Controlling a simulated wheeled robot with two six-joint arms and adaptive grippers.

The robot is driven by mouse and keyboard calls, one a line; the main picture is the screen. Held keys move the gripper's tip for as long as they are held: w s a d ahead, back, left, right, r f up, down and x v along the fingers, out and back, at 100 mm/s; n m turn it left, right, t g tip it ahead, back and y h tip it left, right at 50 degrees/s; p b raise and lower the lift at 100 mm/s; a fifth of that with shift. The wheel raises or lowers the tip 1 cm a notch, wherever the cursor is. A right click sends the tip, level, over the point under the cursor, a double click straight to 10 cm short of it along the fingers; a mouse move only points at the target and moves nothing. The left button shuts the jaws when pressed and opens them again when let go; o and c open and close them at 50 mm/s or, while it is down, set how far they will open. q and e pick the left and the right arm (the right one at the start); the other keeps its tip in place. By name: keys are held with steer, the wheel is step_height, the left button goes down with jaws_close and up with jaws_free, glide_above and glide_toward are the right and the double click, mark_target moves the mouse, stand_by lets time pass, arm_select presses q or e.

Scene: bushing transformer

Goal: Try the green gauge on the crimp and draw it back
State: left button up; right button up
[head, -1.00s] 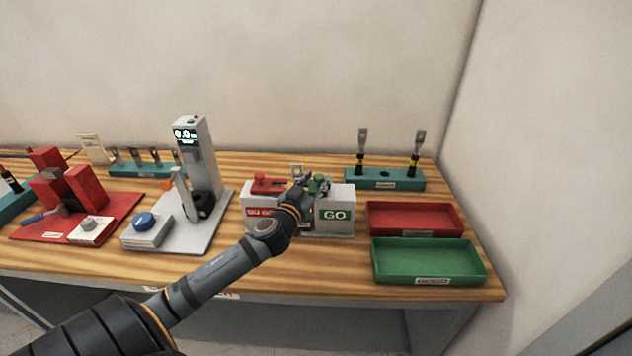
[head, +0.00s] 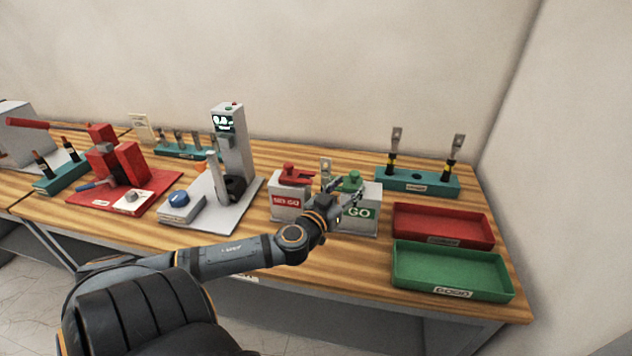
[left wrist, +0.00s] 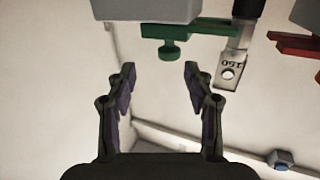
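The green gauge (head: 352,181) lies on the grey GO block (head: 361,213), with its round knob upward. My left gripper (head: 347,189) is open and empty just in front of it. In the left wrist view, where the scene appears inverted, the green gauge (left wrist: 190,28) and its knob lie beyond the gap between the two spread fingers (left wrist: 157,85); I see no contact. The crimped lug (head: 326,166) stands upright between the two gauge blocks. It is marked 150 in the left wrist view (left wrist: 229,72), beside the green gauge's end. My right gripper is not in view.
The red gauge (head: 296,175) lies on the left block (head: 290,203). A red tray (head: 443,227) and a green tray (head: 452,272) are to the right. A teal rack (head: 418,184) with two lugs stands behind them. The grey display stand (head: 236,143) is left.

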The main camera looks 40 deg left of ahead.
arm_select(q)
steer(key=s+p, duration=0.4)
steer(key=s, duration=0.3)
steer(key=s+f+g+y, duration=0.1)
steer(key=s+f+g, duration=0.2)
steer(key=f, duration=0.1)
steer(key=s+f+n+g+y+b, duration=0.1)
steer(key=s+f+g, duration=0.2)
steer(key=f+g, duration=0.1)
steer(key=s+f+n+g+y, duration=0.1)
steer(key=s+f+g, duration=0.2)
steer(key=f, duration=0.2)
steer(key=shift+s+a+g, duration=0.3)
steer(key=shift+s, duration=0.05)
steer(key=s+d+f+m+g+h, duration=0.2)
steer(key=s+d+f+m+h, duration=0.1)
steer(key=d+f, duration=0.3)
steer(key=shift+s+d+f+g, duration=0.25)
steer(key=shift+s+d+g, duration=0.15)
steer(key=shift+s, duration=0.15)
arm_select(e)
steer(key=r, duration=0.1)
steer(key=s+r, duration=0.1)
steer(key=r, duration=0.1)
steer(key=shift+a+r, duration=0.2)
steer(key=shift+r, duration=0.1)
